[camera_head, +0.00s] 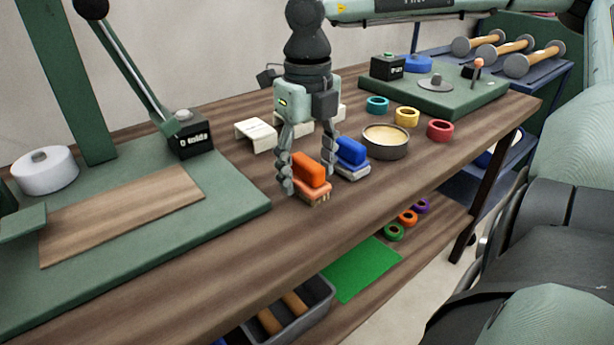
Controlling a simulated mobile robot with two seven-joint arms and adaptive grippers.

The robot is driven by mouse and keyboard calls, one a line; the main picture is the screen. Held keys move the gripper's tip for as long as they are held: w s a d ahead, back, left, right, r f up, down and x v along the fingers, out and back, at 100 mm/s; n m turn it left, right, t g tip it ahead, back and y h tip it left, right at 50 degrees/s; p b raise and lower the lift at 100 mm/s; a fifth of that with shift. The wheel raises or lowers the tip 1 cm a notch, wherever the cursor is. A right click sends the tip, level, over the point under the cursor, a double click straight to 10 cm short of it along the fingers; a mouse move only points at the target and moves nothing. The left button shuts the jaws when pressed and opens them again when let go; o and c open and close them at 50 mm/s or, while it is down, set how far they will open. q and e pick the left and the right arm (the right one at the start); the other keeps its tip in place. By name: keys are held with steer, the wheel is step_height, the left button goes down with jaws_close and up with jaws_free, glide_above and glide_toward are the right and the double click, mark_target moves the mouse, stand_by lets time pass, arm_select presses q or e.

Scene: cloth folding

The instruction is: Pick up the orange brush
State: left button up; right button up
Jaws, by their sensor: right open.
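The orange brush (311,171) lies on the wooden workbench, with an orange handle on top and pale bristles below. My right gripper (307,183) points down over it and is open. One finger is at the brush's left side and the other is near its right back side, beside the blue brush. I cannot tell whether either finger touches the orange brush. My left gripper is not in view.
A blue brush (351,153) sits close on the right. A round tin (385,142) and several coloured rings stand further right. White blocks (256,135) lie behind. A green press base (225,195) fills the left. The bench (335,220) is clear in front.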

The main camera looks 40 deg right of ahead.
steer(key=c, duration=1.3)
steer(key=shift+r, duration=0.1)
step_height(320, 180, up, 16)
step_height(320, 180, up, 11)
steer(key=p, duration=0.1)
glide_above(306, 160)
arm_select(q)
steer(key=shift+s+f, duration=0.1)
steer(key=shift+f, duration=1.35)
arm_select(e)
steer(key=shift+s+r, duration=0.15)
steer(key=shift+r, duration=0.3)
